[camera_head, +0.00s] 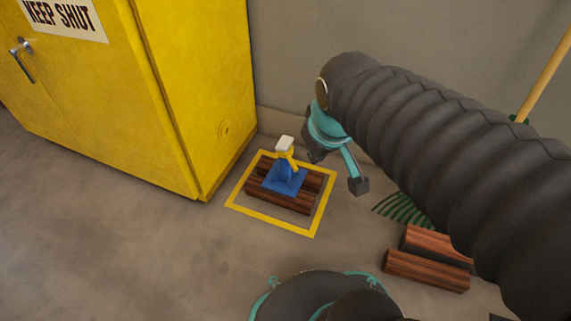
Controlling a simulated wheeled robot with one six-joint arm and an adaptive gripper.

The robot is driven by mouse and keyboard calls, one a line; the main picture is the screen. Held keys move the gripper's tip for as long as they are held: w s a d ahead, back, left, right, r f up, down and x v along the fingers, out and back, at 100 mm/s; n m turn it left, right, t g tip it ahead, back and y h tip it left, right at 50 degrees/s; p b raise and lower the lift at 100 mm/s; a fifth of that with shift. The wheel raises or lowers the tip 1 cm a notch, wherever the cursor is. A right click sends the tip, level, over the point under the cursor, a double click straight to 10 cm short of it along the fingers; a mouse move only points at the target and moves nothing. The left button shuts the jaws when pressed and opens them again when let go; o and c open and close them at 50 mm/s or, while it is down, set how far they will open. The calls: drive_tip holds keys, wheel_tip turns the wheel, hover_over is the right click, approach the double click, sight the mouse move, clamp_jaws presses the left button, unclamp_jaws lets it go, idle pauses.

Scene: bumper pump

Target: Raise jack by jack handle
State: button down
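The jack (285,180) has a blue body and stands on brown wooden blocks inside a yellow square marked on the floor. A short yellow part with a pale block on top (285,144) rises from it; this looks like the jack handle, though it is too small to be sure. My gripper (336,168) is just right of the jack, its teal fingers with dark tips spread apart. It looks empty and apart from the handle. My dark sleeved arm comes in from the right and hides part of the gripper.
A yellow cabinet (90,90) stands close on the left of the marked square (275,222). A grey wall (300,40) is behind. Loose wooden blocks (425,270), a green rake-like head (402,208) and a wooden pole (545,75) are at right. Front-left floor is clear.

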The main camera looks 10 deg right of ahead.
sight(289, 157)
drive_tip(key=w+a+f+n+g+h+p, duration=0.1)
drive_tip(key=w+f+n, duration=0.3)
drive_tip(key=w, duration=0.4)
drive_tip(key=w+a+f+n+g, duration=0.1)
drive_tip(key=w+f+n+g, duration=0.1)
drive_tip(key=w+f+n, duration=0.45)
drive_tip(key=w+a+f+n, duration=0.2)
drive_tip(key=w+f+n, duration=0.1)
drive_tip(key=w+f, duration=0.2)
drive_tip(key=w+a+f+n+g+h, duration=0.1)
drive_tip(key=w+a+f+n, duration=0.1)
drive_tip(key=w+f, duration=0.3)
wheel_tip(289, 157, down, 4)
drive_tip(key=shift+w+r+n+h+p, duration=0.1)
drive_tip(key=shift+w+n+h+p, duration=0.3)
drive_tip(key=shift+n, duration=0.45)
drive_tip(key=d+f+b, duration=0.2)
drive_tip(key=d+f, duration=0.4)
drive_tip(key=f, duration=0.2)
drive_tip(key=shift+w+d+f, duration=0.25)
drive_tip(key=shift+w+f, duration=0.15)
